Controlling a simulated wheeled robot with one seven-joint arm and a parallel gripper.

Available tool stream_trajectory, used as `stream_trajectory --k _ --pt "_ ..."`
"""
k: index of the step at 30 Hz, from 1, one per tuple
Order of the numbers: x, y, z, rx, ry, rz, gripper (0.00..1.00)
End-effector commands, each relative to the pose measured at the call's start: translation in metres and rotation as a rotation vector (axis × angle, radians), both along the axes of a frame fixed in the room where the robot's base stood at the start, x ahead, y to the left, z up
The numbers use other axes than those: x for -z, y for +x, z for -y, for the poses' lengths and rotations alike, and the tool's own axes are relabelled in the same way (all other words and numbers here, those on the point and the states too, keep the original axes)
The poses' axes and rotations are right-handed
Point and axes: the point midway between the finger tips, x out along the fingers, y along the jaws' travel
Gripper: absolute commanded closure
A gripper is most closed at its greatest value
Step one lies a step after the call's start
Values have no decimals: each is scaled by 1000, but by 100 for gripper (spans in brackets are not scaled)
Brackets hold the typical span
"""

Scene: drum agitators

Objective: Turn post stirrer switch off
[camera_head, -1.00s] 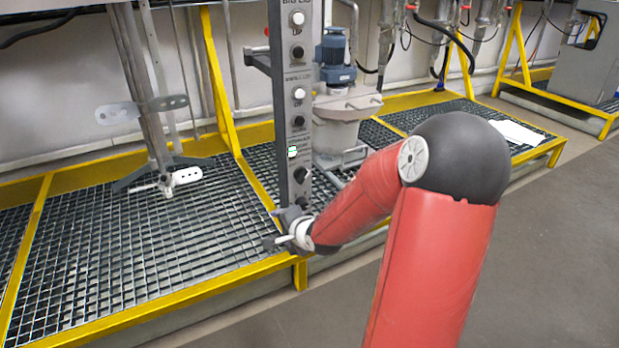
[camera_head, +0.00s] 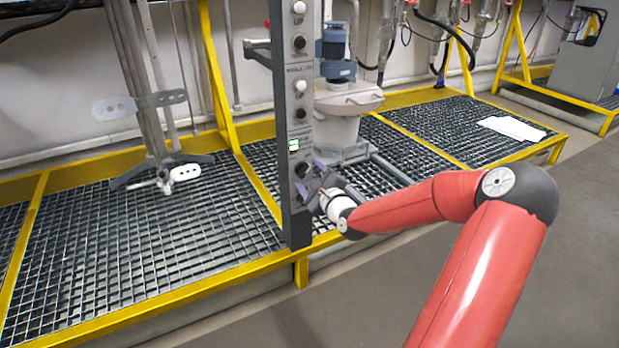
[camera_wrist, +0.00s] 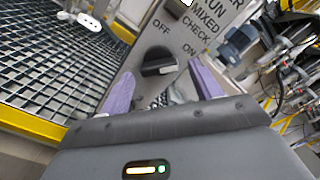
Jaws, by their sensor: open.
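The grey post (camera_head: 298,228) stands upright in the head view, with a column of knobs and buttons. Its lowest black rotary switch (camera_head: 301,168) is beside my gripper (camera_head: 322,178), which reaches it from the right. In the wrist view the black knob (camera_wrist: 160,62) sits between OFF and ON labels, with a pale mark on its right part. My gripper (camera_wrist: 162,80) is open, its purple fingers on either side of the knob's lower area. I cannot tell whether they touch it. A small indicator (camera_head: 293,145) above the switch is lit green-white.
A motor-topped grey vessel (camera_head: 338,104) stands right behind the post. Yellow-framed grating (camera_head: 180,250) spreads below and left. A stirrer stand (camera_head: 150,120) is at left. White paper (camera_head: 512,128) lies on the right grating. The floor (camera_head: 590,250) at right is clear.

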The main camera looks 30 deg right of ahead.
Motion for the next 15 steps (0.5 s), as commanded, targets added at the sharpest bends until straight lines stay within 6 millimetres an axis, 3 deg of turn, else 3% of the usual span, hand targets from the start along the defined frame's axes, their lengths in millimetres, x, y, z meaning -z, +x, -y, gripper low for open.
stream_trajectory --k 11,15 --pt "0 8 0 1 0 -1 36" --pt "0 8 0 1 -1 -1 55"
